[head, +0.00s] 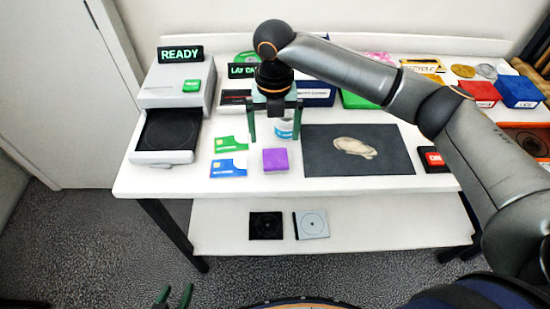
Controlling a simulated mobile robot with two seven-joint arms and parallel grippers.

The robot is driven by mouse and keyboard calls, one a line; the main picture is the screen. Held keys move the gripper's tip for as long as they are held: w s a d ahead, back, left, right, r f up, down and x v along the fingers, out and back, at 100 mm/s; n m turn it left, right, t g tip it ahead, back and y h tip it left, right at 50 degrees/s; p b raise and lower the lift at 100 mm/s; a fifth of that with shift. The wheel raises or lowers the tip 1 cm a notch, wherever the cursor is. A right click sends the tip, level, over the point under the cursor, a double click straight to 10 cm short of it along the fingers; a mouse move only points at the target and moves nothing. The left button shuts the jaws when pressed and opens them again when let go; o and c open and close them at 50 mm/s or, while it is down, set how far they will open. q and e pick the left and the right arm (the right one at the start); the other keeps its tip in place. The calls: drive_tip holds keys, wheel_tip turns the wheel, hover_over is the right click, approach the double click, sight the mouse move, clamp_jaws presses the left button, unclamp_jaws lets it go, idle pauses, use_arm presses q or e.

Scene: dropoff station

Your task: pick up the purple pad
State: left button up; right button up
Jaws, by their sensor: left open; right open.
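The purple pad (275,160) is a small square block lying on the white table near its front edge, left of the dark mat. My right gripper (274,132) points down with its green fingers spread apart. In the picture it is just above the pad, with nothing between its fingers; its exact height over the table is hard to tell. My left gripper (175,295) is low at the bottom edge, in front of the table, open and empty.
A green card (231,143) and a blue card (228,167) lie left of the pad. The dark mat (318,165) bears a pale cloth (354,147). A READY machine (176,86) stands left; two disc cases lie on the lower shelf (380,225).

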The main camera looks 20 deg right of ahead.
sight(275, 152)
drive_tip(key=shift+f, duration=3.05)
drive_tip(key=c, duration=1.3)
drive_tip(key=shift+r, duration=0.1)
drive_tip(key=shift+r, duration=0.45)
wheel_tip(275, 152, up, 2)
drive_tip(key=shift+s+r, duration=0.1)
drive_tip(key=shift+r, duration=0.15)
drive_tip(key=s+r, duration=0.3)
drive_tip(key=s, duration=0.1)
drive_tip(key=s+a+r, duration=0.1)
drive_tip(key=s+r, duration=0.2)
drive_tip(key=s, duration=0.2)
drive_tip(key=s+r, duration=0.3)
drive_tip(key=s, duration=0.1)
drive_tip(key=shift+s+a+r, duration=0.25)
drive_tip(key=shift+s+a, duration=0.1)
drive_tip(key=shift+a, duration=0.05)
